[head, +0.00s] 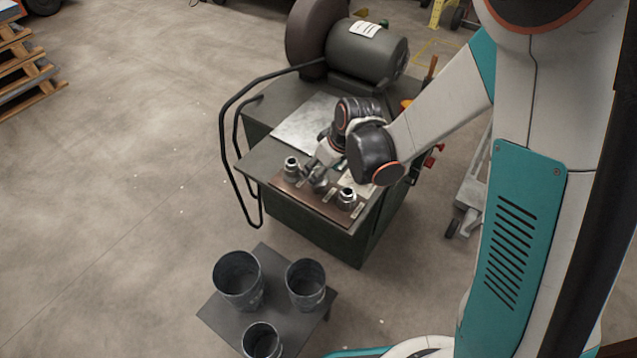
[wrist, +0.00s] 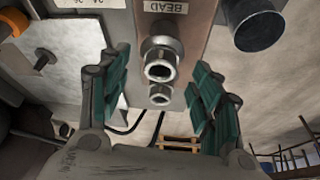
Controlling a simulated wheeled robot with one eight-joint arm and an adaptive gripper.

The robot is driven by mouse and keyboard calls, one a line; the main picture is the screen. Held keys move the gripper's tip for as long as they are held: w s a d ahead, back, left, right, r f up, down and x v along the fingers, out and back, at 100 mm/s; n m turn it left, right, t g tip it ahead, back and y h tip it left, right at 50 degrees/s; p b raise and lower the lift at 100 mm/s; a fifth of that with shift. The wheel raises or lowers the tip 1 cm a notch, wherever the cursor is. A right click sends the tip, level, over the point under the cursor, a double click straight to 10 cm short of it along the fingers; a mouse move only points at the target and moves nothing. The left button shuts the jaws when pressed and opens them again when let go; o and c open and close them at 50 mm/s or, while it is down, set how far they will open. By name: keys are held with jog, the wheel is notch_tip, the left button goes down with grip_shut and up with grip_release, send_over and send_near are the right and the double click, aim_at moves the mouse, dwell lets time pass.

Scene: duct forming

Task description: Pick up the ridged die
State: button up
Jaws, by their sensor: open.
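Several metal dies stand in a row on a brown board (head: 285,187) at the front of the green bench. The middle die (head: 320,184) sits under my gripper (head: 316,164) in the head view. The right die (head: 347,199) stands clear of my gripper.
A bare metal plate (head: 308,122) lies behind the dies, with a large motor (head: 367,55) at the back of the bench. A black handrail (head: 226,130) bends around the left side. A low table (head: 218,318) in front holds dark ducts.

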aim_at(320, 188)
jog(key=b+x, duration=0.1)
jog(key=x, duration=0.2)
jog(key=shift+a+f, duration=0.1)
jog(key=shift+f, duration=0.1)
jog(key=shift+r, duration=0.1)
grip_shut()
jog(key=shift+r, duration=0.1)
